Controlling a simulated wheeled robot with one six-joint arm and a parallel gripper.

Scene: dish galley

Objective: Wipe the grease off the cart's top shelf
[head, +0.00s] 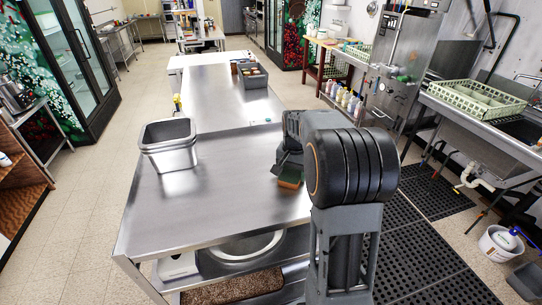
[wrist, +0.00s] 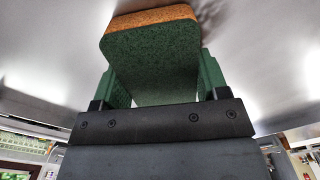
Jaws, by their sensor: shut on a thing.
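My gripper (head: 288,168) is shut on a sponge (head: 290,182) with a green side and an orange side. The sponge also shows close up in the wrist view (wrist: 152,60), between the two green fingers. It is at or just above the steel top shelf (head: 215,215), near its right edge; I cannot tell if it touches. A dark smear (wrist: 208,14) shows on the steel beside the sponge's far end in the wrist view. In the head view my arm hides part of the shelf there, and no smear is clear.
A steel pan (head: 170,157) stands on the left of the top. A grey caddy (head: 252,77) with small items stands at the far end. Below the front edge, a lower shelf holds a large round thing (head: 245,252). The front and middle of the top are clear.

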